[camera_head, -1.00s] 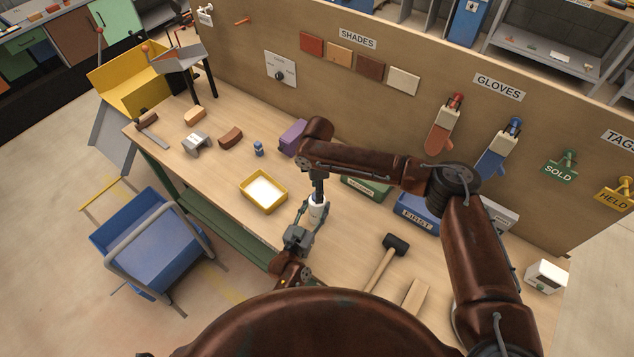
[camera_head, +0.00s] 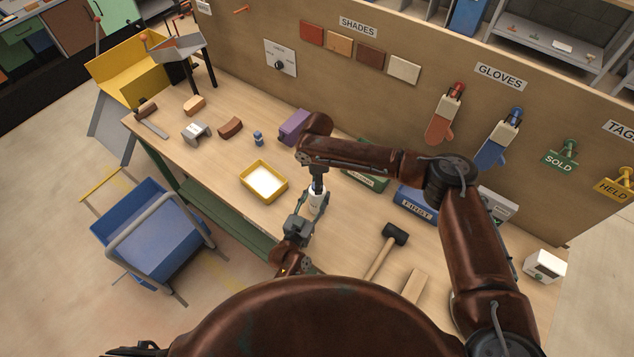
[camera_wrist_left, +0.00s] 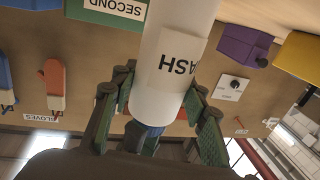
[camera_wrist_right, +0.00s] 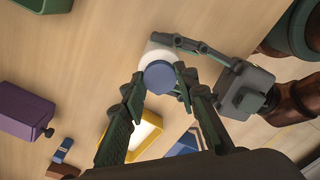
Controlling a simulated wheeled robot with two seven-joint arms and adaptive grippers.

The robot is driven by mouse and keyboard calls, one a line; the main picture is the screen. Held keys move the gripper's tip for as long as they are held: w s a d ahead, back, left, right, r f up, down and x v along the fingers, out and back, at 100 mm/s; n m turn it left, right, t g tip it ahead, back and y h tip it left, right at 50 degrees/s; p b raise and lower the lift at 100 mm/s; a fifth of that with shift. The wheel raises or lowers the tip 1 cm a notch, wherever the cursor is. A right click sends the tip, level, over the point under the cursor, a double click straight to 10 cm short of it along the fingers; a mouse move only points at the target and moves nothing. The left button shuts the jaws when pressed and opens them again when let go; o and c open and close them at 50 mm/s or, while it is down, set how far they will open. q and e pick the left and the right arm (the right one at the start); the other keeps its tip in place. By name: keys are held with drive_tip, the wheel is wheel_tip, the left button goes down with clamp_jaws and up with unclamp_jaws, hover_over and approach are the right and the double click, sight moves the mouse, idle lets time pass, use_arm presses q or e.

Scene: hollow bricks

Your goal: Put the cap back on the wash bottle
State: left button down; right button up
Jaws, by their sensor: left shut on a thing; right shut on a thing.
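The white wash bottle (camera_head: 316,202) stands upright above the bench. Its label, partly hidden, shows upside down in the left wrist view (camera_wrist_left: 172,68). My left gripper (camera_head: 310,207) is shut around the bottle's side. My right gripper (camera_head: 317,187) points down from above and is shut on the blue cap (camera_wrist_right: 160,77). In the right wrist view the cap lies over the bottle's white top (camera_wrist_right: 153,52). In the left wrist view a blue part (camera_wrist_left: 147,132) shows at the bottle's top end. I cannot tell whether the cap is seated or only close above.
A yellow tray (camera_head: 246,181) lies left of the bottle. A mallet (camera_head: 394,236), a blue bin (camera_head: 416,207), a green bin (camera_head: 365,181) and a purple box (camera_head: 293,127) are on the bench. The panel (camera_head: 330,78) rises behind.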

clamp_jaws()
drive_tip(key=o, duration=1)
unclamp_jaws()
drive_tip(key=shift+o, duration=0.2)
wheel_tip(320, 180, up, 12)
use_arm(q)
drive_tip(key=c, duration=1.1)
unclamp_jaws()
